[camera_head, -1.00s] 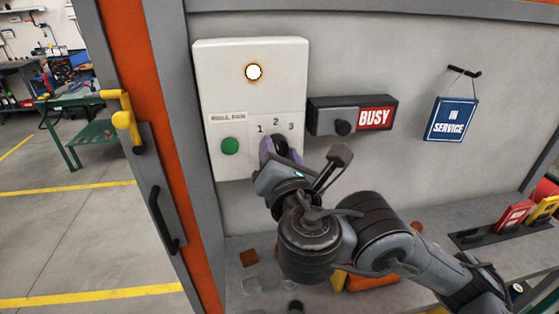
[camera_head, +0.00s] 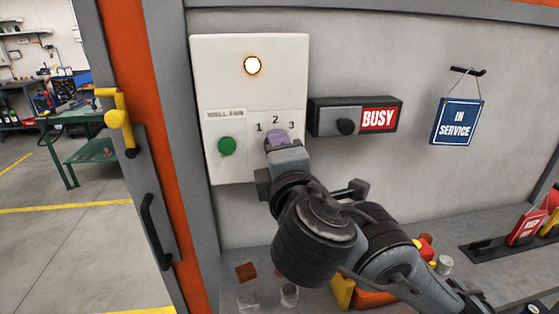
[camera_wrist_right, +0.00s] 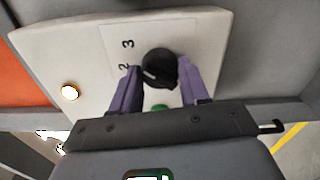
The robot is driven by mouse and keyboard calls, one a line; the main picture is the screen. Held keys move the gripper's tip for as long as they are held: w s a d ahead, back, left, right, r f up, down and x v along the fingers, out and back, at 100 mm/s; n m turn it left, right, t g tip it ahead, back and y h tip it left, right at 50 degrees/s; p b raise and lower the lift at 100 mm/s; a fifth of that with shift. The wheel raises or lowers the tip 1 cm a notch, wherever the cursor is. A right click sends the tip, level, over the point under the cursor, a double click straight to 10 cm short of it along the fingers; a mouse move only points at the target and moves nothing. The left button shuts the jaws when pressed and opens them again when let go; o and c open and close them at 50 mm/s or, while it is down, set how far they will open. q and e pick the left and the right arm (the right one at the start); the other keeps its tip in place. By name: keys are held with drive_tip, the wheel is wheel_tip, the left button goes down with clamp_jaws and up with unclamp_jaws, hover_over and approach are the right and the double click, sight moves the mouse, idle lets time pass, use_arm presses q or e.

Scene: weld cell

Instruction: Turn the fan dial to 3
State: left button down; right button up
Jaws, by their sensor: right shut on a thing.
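The black fan dial (camera_wrist_right: 160,64) sits on the white panel (camera_head: 215,75), beneath the printed 1, 2 and 3. My right gripper (camera_head: 276,139) is at the dial, its purple fingers hiding most of it in the head view. In the right wrist view the right gripper (camera_wrist_right: 163,82) has one finger on each side of the dial, shut on it. A pale mark shows on the dial's lower-left part there; I cannot tell exactly which number it points to. The 2 and 3 show beside it; the 1 is hidden. My left gripper is not in view.
A green button (camera_head: 227,146) is left of the dial and a lit lamp (camera_head: 252,65) above. A BUSY slider box (camera_head: 353,117) is close on the right, and an IN SERVICE sign (camera_head: 457,121) hangs further right. A shelf (camera_head: 465,270) with small items lies below.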

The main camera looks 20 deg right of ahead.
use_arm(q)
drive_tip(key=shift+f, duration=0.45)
use_arm(e)
drive_tip(key=shift+m, duration=0.6)
use_arm(q)
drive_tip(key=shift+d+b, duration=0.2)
drive_tip(key=shift+b, duration=0.15)
use_arm(e)
drive_tip(key=o, duration=1.1)
drive_tip(key=shift+c, duration=0.2)
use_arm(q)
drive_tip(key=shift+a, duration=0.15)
use_arm(e)
drive_tip(key=shift+s, duration=0.1)
